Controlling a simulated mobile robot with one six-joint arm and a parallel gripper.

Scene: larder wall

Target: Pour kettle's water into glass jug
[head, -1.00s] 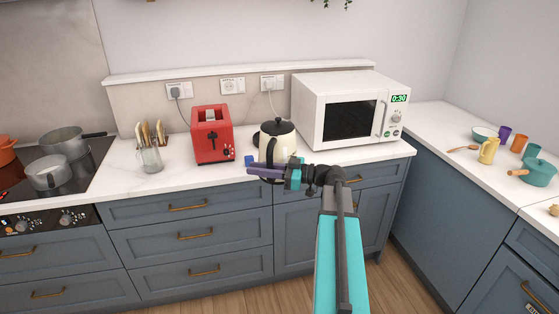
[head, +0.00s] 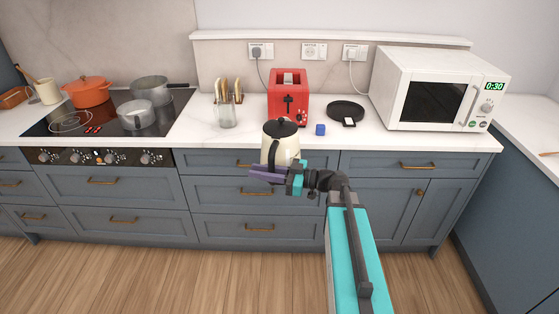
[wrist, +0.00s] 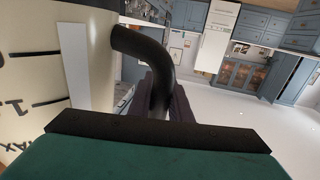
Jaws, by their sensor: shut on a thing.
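The cream kettle (head: 280,142) with black lid and handle is in front of the counter edge, roughly upright and off its base. My gripper (head: 268,174) is shut on its handle. In the wrist view the kettle's marked side (wrist: 28,105) fills the left, and its curved black handle (wrist: 140,45) runs down between the dark fingers (wrist: 165,98). The kettle's water is not visible.
The round black kettle base (head: 346,107), a small blue cube (head: 320,129), a red toaster (head: 288,98) and a white microwave (head: 436,90) stand on the white counter (head: 200,130). Pots, including a grey saucepan (head: 135,117), sit on the hob at left. The floor in front is clear.

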